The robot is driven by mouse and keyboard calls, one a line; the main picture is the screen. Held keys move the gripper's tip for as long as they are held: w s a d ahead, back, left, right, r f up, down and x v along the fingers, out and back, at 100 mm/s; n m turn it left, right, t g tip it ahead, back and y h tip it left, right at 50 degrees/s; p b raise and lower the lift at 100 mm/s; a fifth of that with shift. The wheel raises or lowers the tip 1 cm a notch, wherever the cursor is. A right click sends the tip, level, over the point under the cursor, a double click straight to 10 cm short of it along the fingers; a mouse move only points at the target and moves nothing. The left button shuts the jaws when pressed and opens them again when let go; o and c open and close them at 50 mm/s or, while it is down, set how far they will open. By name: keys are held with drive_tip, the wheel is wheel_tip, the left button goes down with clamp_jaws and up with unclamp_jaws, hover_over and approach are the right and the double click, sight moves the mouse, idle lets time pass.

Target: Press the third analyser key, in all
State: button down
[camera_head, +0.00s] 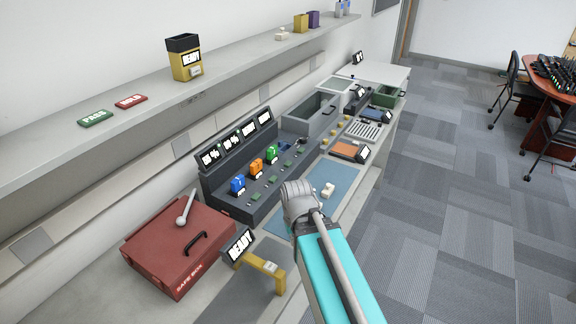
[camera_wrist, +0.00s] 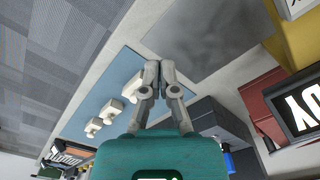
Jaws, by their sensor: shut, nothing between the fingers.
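The dark analyser (camera_head: 238,208) stands on the bench in the head view, with a row of lit displays along its back. My gripper (camera_head: 296,190) is above the bench in front of the analyser, apart from the keys. In the wrist view my gripper (camera_wrist: 160,65) has its fingertips together, with nothing between them, over the blue mat's edge.
The blue mat (camera_head: 312,208) holds small pale pieces (camera_wrist: 130,88). A red safe box (camera_head: 165,240) and a yellow stand (camera_head: 262,264) with a READY display (camera_head: 239,245) are nearer. Grey bins (camera_head: 310,112) lie beyond the analyser; a shelf (camera_head: 140,130) runs above.

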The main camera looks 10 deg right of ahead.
wheel_tip(320, 180, up, 9)
drive_tip(key=m+t+y+p, duration=0.3)
drive_tip(key=m+t+p, duration=0.15)
drive_tip(key=t, duration=0.45)
hover_over(288, 164)
drive_tip(key=shift+w+d+r+b, duration=0.1)
drive_tip(key=shift+r+b, duration=0.1)
drive_tip(key=shift+b, duration=0.15)
drive_tip(key=shift+f, duration=0.1)
wheel_tip(288, 164, down, 9)
drive_tip(key=b, duration=0.8)
drive_tip(key=shift+r+b, duration=0.2)
drive_tip(key=shift+b, duration=0.2)
